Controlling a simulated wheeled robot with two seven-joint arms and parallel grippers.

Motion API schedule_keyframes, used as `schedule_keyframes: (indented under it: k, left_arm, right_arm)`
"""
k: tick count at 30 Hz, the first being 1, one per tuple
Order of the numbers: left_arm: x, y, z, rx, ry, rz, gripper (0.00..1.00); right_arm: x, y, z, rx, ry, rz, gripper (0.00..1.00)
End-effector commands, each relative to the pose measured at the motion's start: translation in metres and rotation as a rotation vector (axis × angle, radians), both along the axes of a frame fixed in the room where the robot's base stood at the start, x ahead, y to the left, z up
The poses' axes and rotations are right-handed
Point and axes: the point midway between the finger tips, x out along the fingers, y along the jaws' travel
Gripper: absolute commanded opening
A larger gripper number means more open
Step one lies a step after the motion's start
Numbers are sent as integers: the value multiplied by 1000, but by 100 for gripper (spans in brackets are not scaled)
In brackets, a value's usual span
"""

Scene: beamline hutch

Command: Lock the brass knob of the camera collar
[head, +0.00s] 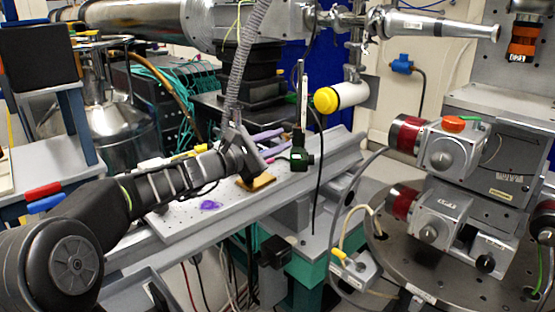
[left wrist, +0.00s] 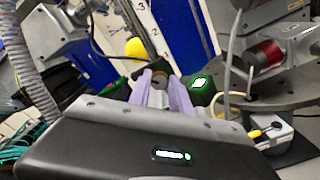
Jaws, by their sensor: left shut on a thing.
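The camera collar (head: 301,157) is a dark block with a small green-lit face, low on an upright scaled post (head: 304,95). In the left wrist view the lit face (left wrist: 200,84) and the numbered post (left wrist: 143,22) also show. My left gripper (head: 284,145) reaches the collar from the left with its two purple fingers. In the left wrist view the left gripper (left wrist: 159,84) is shut on the brass knob (left wrist: 158,76), a brownish round end between the fingertips. In the head view the knob is hidden by fingers and collar. Which way the knob is turned cannot be told. My right gripper is out of view.
A yellow-capped white cylinder (head: 326,100) hangs just right of the post. A black cable hangs beside the collar. A grey perforated bench (head: 180,225) lies below my left arm. A round table (head: 440,265) with red-ringed devices stands at right.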

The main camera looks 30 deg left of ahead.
Motion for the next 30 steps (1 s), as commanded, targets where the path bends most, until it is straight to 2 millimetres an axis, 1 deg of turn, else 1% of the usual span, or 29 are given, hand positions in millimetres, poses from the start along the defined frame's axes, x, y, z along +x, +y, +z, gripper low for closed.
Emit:
schedule_keyframes:
  k: [1, 10, 15, 22, 30]
  left_arm:
    - [0, 0, -9, 42, -18, 0, 0]
    - [0, -1, -9, 308, -120, 0, 0]
    - [0, -1, -8, 450, -173, 0, 0]
    - [0, -1, -6, 595, -228, 0, 0]
    - [0, -1, -4, 675, -257, -1, 0]
  right_arm:
    - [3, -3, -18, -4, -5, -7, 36]
    - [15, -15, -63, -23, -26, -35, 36]
    - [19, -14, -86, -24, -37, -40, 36]
    - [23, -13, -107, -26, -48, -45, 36]
    - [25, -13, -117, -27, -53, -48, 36]
